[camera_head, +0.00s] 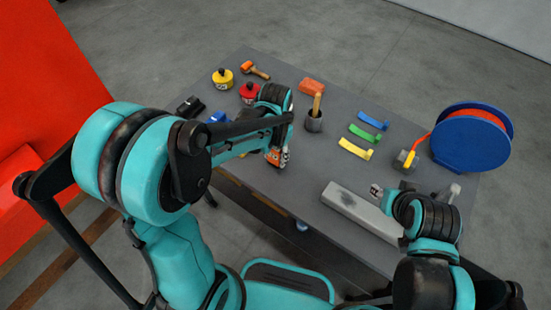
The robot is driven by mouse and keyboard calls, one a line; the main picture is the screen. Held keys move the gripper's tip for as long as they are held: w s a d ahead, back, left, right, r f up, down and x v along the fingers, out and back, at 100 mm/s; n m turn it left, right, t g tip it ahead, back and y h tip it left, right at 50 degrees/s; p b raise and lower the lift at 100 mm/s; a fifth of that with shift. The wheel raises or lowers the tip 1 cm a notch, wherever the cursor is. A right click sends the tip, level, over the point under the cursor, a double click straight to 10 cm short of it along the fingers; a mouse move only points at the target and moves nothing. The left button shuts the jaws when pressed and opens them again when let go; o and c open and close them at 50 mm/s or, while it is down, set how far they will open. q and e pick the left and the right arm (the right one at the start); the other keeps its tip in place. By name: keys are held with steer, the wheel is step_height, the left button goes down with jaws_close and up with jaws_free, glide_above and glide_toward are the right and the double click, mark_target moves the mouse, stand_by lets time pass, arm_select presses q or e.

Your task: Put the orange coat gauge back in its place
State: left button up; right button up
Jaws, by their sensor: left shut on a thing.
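My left gripper (280,149) is over the near left part of the grey table, shut on a small orange and pale thing (277,158). This looks like the orange coat gauge, mostly hidden by the gripper and forearm. I cannot tell whether it touches the table. My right gripper (377,191) is by the long grey bar, partly hidden by its own arm. Its jaws are too small to read.
Yellow and red round pots (222,79) stand far left. A long grey bar (362,212) and blue reel (470,145) are right.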

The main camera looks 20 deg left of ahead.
arm_select(q)
steer(key=shift+f, duration=0.5)
steer(key=shift+f, duration=0.2)
steer(key=o, duration=1.3)
steer(key=shift+r, duration=0.15)
